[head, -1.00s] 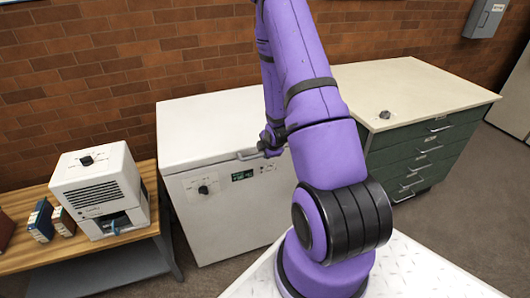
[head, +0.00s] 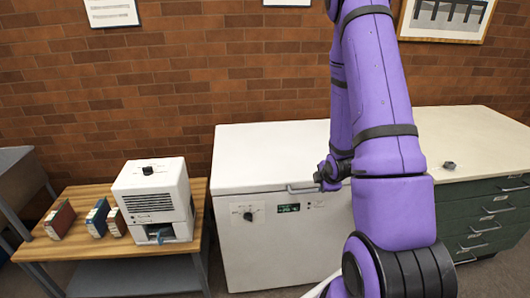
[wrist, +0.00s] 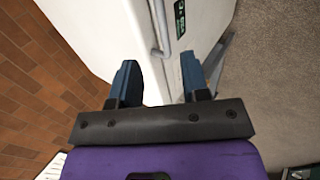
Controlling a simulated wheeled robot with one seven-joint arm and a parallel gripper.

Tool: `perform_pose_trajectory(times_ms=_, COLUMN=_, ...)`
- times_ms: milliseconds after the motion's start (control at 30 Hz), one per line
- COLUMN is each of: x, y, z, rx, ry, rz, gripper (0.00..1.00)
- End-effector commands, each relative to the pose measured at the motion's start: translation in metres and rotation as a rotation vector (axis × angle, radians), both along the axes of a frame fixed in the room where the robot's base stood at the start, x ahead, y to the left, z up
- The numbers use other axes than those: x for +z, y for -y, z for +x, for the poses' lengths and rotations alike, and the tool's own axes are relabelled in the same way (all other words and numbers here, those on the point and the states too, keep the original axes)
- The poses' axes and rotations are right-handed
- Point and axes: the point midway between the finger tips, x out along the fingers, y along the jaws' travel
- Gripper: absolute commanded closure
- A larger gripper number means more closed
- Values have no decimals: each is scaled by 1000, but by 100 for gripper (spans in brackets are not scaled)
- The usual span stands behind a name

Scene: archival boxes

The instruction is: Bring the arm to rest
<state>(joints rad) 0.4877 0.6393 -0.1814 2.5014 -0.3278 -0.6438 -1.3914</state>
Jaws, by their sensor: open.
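My purple arm (head: 390,150) rises in the right half of the head view and bends down towards the white chest freezer (head: 270,165). In the wrist view my gripper (wrist: 158,84) is open, its two dark blue fingers apart with nothing between them. Beyond the fingers are the freezer's front and its metal handle (wrist: 160,27). In the head view the arm's end is close to the front right of the freezer lid, near the handle (head: 303,189); I cannot tell whether it touches. The lid is shut.
Left of the freezer, a wooden-topped table (head: 82,247) holds a white machine (head: 153,195) and several upright box files (head: 97,217). On the right stands a green drawer cabinet (head: 480,213) with a small knob-like item (head: 449,165) on its pale top. A brick wall (head: 180,75) closes the back.

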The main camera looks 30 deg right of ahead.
Motion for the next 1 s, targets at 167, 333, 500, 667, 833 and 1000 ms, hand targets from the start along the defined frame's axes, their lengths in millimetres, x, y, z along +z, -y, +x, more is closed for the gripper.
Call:
perform_pose_trajectory(times_ms=167, x=0, y=0, z=0, rx=-1, ry=0, rz=1, gripper=58)
perform_pose_trajectory(times_ms=333, x=18, y=-6, z=8, rx=-31, ry=11, rz=19, gripper=58)
perform_pose_trajectory(times_ms=500, x=64, y=-24, z=21, rx=-116, ry=33, rz=78, gripper=58)
perform_pose_trajectory(times_ms=667, x=110, y=-47, z=26, rx=-215, ry=53, rz=151, gripper=58)
perform_pose_trajectory(times_ms=833, x=158, y=-75, z=25, rx=-314, ry=73, rz=231, gripper=58)
perform_pose_trajectory(times_ms=1000, x=203, y=-105, z=15, rx=-415, ry=90, rz=316, gripper=58)
